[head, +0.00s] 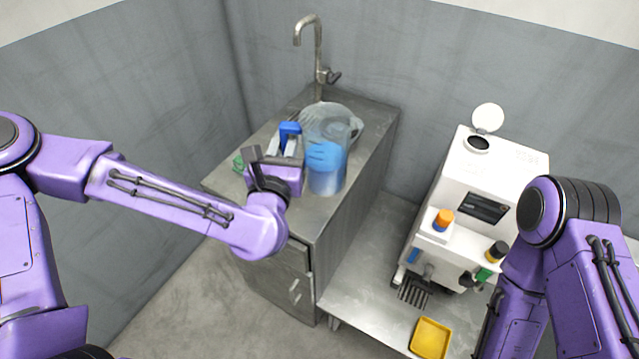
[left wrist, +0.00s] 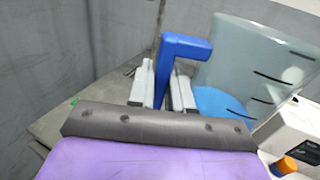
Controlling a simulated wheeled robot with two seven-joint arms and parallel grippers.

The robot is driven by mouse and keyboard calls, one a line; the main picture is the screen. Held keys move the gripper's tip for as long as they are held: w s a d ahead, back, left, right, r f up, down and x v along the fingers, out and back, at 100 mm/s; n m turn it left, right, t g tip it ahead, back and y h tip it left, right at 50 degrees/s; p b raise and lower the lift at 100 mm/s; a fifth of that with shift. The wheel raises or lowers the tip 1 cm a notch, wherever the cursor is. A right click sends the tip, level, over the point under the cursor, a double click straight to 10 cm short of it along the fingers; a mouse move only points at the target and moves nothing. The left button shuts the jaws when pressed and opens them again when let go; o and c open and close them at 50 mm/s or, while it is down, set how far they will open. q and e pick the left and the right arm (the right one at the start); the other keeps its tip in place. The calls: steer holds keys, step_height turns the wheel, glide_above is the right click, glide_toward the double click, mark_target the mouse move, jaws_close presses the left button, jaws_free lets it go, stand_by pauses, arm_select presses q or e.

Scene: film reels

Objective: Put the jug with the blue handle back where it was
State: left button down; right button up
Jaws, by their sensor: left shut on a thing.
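The clear jug (head: 328,178) with measuring marks has a blue handle (head: 290,130) on its left side and blue showing inside or through it. It stands upright at the metal counter (head: 317,212); whether its base touches the top I cannot tell. My left gripper (head: 287,150) is shut on the handle. In the left wrist view the handle (left wrist: 163,78) is between the two fingers, with the jug body (left wrist: 243,65) just to the right. The gripper hides part of the handle. My right arm shows at the right, but its gripper is out of view.
A tap (head: 318,60) and a round clear or metal basin shape (head: 352,112) are behind the jug. A small green item (head: 238,162) lies on the counter's left. A white machine (head: 462,205) and a yellow tray (head: 430,338) stand on a lower surface at right.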

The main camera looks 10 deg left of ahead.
mark_target(302, 135)
arm_select(q)
steer(key=d, duration=0.1)
steer(key=s+d+r, duration=0.1)
steer(key=d+r, duration=0.1)
steer(key=shift+s+d+r+b, duration=0.1)
steer(key=shift+s+d+b, duration=0.25)
steer(key=shift+s+b, duration=0.05)
steer(key=shift+w+a+r, duration=0.1)
steer(key=shift+w+a, duration=0.05)
steer(key=shift+w, duration=0.05)
steer(key=w+a+f+p, duration=0.4)
steer(key=w+a+f, duration=0.4)
steer(key=a+f, duration=0.2)
step_height(302, 135, down, 3)
steer(key=shift+w+r+p, duration=0.15)
steer(key=shift+p, duration=0.2)
arm_select(e)
step_height(302, 135, up, 3)
steer(key=shift+r, duration=0.1)
